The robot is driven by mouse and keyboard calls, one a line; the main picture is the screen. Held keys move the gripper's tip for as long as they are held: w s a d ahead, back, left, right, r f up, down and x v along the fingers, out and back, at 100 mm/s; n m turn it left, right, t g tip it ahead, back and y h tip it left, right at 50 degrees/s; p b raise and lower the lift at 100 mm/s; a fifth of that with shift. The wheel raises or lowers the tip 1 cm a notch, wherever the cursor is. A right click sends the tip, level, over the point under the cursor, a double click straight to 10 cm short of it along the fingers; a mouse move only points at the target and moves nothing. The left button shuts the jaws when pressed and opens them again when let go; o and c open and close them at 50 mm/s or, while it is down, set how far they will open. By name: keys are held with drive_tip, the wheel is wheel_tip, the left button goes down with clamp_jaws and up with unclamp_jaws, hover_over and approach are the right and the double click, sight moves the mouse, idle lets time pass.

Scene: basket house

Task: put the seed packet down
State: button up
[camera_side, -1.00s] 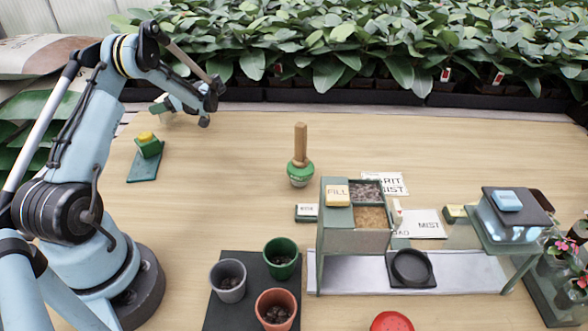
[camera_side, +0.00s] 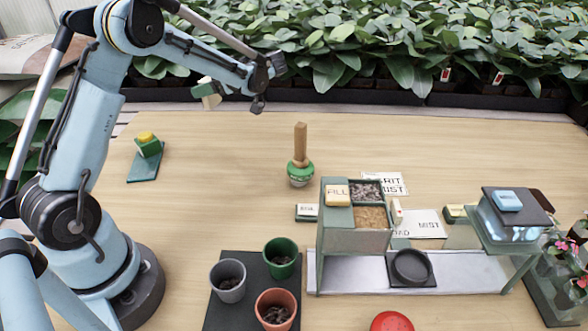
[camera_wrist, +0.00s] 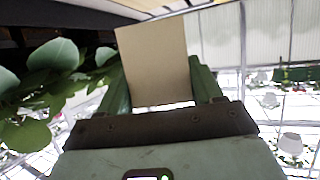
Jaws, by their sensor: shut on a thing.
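The seed packet shows in the wrist view as a plain tan card (camera_wrist: 155,58), upright between the two green fingers of my gripper (camera_wrist: 158,80), which is shut on it. In the side view, my gripper (camera_side: 205,90) is at the upper left, raised over the far edge of the table in front of the leafy plants. A small pale part of the packet (camera_side: 212,100) shows at the fingers there. The packet's printing is not visible.
A green and yellow block stands on a dark green pad (camera_side: 145,170) at left. A wooden-handled green tool (camera_side: 300,160) stands mid-table. Pots on a dark mat (camera_side: 238,315), a bin stand (camera_side: 355,240) and white cards (camera_side: 420,224) are nearer.

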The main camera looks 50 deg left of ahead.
sight(211, 97)
drive_tip(key=shift+m+t, duration=0.4)
drive_tip(key=d, duration=0.7)
drive_tip(key=shift+w+d, duration=0.1)
drive_tip(key=shift+w, duration=0.3)
drive_tip(key=x, duration=0.4)
drive_tip(key=w+f+x, duration=0.1)
drive_tip(key=x, duration=0.3)
drive_tip(key=w+x, duration=0.1)
drive_tip(key=x, duration=0.3)
drive_tip(key=shift+w+a+f, duration=0.15)
drive_tip(key=shift+a+f, duration=0.15)
drive_tip(key=shift+f, duration=2.15)
drive_tip(key=shift+f, duration=0.1)
drive_tip(key=o, duration=1)
